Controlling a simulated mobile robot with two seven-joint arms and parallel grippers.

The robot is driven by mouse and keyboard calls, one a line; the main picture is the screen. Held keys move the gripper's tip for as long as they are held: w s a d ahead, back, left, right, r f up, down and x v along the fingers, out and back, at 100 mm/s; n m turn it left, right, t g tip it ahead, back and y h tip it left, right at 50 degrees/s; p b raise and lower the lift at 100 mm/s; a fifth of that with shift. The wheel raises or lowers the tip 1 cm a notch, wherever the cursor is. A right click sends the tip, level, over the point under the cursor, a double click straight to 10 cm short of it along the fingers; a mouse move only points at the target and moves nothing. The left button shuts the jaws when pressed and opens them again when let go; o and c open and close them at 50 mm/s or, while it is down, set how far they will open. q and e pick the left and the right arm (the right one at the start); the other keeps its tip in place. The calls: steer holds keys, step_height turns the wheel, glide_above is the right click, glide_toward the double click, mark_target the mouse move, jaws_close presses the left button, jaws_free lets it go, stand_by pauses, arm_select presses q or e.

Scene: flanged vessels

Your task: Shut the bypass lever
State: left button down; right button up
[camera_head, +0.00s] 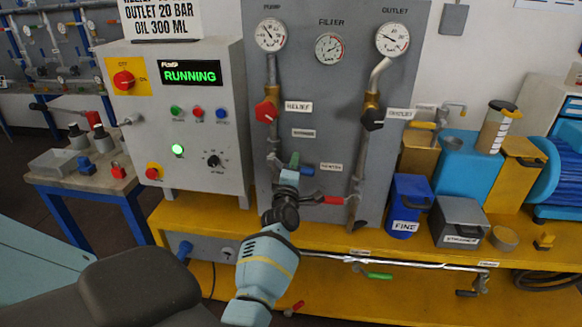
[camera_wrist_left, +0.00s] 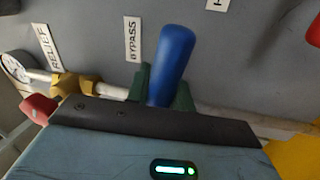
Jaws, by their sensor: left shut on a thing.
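The bypass lever has a blue handle (camera_head: 308,170) on the grey panel, below the small bypass label (camera_head: 303,133). My left gripper (camera_head: 293,164) reaches up to it from below, with its green fingertips at the handle. In the left wrist view the blue handle (camera_wrist_left: 174,58) stands up between the green fingertips (camera_wrist_left: 163,93), which are shut on it. The bypass label (camera_wrist_left: 132,38) shows just left of it there. The lever's pivot is hidden behind the gripper. My right gripper is in neither view.
A red relief knob (camera_head: 266,111) sits up left and a black outlet knob (camera_head: 373,118) up right. A red-handled lever (camera_head: 333,200) is close below right of the gripper. The control box (camera_head: 185,120) reads RUNNING. Blue and grey bins stand on the yellow bench (camera_head: 385,246).

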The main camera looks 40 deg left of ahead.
arm_select(q)
steer(key=shift+r+n, duration=0.65)
steer(key=shift+n, duration=0.25)
steer(key=shift+y, duration=0.4)
steer(key=c, duration=1.2)
jaws_free()
steer(key=shift+w, duration=0.1)
steer(key=shift+f, duration=0.1)
steer(key=v, duration=0.7)
steer(key=shift+s+d+p, duration=0.2)
steer(key=shift+s+p, duration=0.15)
steer(key=shift+s, duration=0.05)
